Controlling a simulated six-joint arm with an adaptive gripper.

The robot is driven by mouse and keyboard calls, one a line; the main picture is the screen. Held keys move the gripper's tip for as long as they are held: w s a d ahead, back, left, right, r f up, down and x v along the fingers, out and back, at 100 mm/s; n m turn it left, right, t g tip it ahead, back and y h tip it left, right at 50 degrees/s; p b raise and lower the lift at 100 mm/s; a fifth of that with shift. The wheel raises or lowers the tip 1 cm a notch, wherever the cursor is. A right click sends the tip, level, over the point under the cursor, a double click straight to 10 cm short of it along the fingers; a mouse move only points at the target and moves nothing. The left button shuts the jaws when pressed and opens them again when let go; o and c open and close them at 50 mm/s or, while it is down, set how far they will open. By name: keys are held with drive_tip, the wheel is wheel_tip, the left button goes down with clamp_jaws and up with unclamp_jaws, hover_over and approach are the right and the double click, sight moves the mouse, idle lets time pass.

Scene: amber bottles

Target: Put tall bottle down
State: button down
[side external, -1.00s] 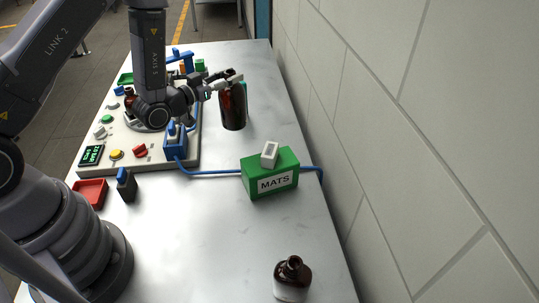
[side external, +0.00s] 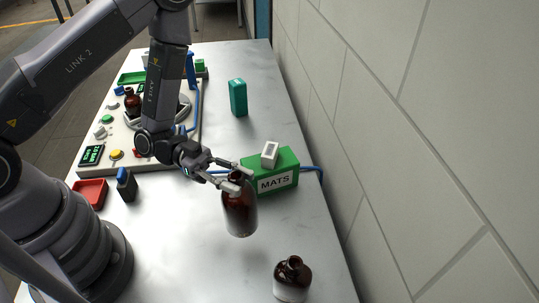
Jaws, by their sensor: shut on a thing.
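The tall bottle (side external: 239,212) is brown amber glass and hangs roughly upright in my gripper (side external: 236,178). My gripper is shut on its neck, and the fingers hide part of its top. The bottle is in front of the green MATS box, to its left in the picture. Its base looks close to the white table (side external: 180,255); I cannot tell whether it touches.
A shorter amber bottle (side external: 292,279) with a pale label stands at the front right. The green MATS box (side external: 287,175) carries a small white block (side external: 270,154). A teal box (side external: 238,97) stands farther back. A red tray (side external: 92,193) and a control panel (side external: 103,163) are left.

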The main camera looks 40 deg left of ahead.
sight(255, 213)
wheel_tip(255, 213, down, 7)
drive_tip(key=shift+f, duration=0.1)
idle(0.4)
drive_tip(key=c, duration=0.8)
unclamp_jaws()
drive_tip(key=shift+c, duration=0.2)
